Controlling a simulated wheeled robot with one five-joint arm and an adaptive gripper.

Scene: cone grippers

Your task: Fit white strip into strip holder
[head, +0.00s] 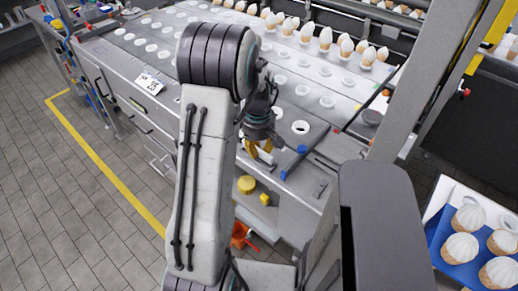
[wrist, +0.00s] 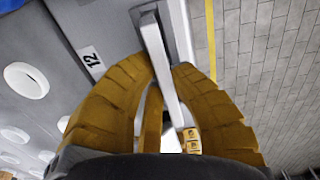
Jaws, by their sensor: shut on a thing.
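My gripper (wrist: 167,75) has ochre, ribbed fingers closed around a white strip (wrist: 158,48) in the wrist view. The strip runs lengthwise between the fingers, with its far end beyond the fingertips. That end lies over or against a grey edge of the machine; I cannot tell whether it touches. A pale upright piece beside it may be the strip holder, but I cannot tell for sure. In the head view my gripper (head: 258,149) is by the machine's front edge, partly behind my arm, and the strip cannot be made out there.
The machine top (head: 325,72) has rows of round holes, some holding cream-topped cones (head: 345,46). A label reading 12 (wrist: 91,61) is on the machine. A blue tray (head: 437,240) with cones stands at right. Tiled floor is open at left.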

